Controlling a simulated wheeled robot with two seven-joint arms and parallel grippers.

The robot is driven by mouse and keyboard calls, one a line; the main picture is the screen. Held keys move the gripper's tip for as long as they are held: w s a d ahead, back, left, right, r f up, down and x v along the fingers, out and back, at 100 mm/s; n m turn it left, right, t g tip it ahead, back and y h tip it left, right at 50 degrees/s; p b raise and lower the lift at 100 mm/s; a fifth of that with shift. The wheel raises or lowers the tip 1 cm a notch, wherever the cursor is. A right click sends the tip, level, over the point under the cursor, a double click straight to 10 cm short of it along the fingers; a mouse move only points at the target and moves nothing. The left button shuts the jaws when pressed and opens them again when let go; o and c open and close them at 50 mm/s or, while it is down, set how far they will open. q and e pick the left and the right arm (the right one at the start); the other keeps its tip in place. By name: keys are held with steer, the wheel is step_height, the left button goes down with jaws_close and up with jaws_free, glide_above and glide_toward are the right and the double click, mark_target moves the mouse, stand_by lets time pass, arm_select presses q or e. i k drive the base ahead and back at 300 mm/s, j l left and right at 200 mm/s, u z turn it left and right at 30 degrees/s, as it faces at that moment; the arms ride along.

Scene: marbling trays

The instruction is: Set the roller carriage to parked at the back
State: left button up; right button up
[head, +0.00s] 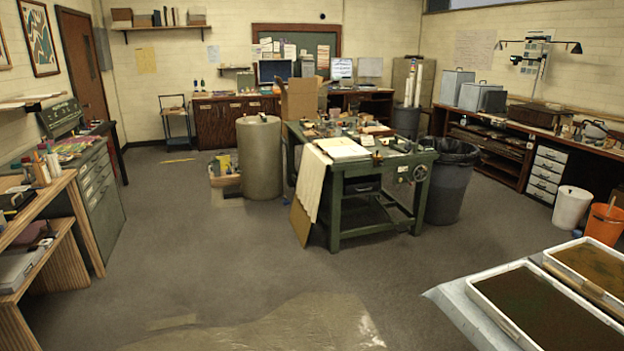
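I cannot pick out a roller carriage for certain in the head view. A green workbench (337,229) stands in the middle of the room, with cluttered tools and a white sheet on its top. A marbling tray (480,288) with a white rim and dark liquid lies at the lower right. A second tray (552,262) with brownish liquid lies behind it, cut off by the right edge. Neither of my grippers is in view.
A grey barrel (259,158) stands left of the workbench and a dark bin (447,190) right of it. A white bucket (571,208) and an orange bucket (604,224) stand at the right. Wooden shelving (62,235) lines the left. The floor (190,260) at front left is mostly open.

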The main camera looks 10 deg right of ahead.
mark_target(408, 147)
steer(key=i+l+z, duration=0.25)
steer(key=i, duration=0.65)
steer(key=i+z, duration=0.25)
steer(key=i, duration=0.65)
steer(key=i+z, duration=0.1)
steer(key=i, duration=0.55)
steer(key=i+j, duration=0.1)
steer(key=i, duration=0.5)
steer(key=i+j+z, duration=0.15)
steer(key=i, duration=0.5)
steer(key=i+j+z, duration=0.2)
steer(key=i, duration=0.15)
steer(key=i+z, duration=0.25)
steer(key=i+j+u, duration=0.1)
steer(key=i, duration=0.45)
steer(key=i+j+u, duration=0.15)
steer(key=i, duration=0.35)
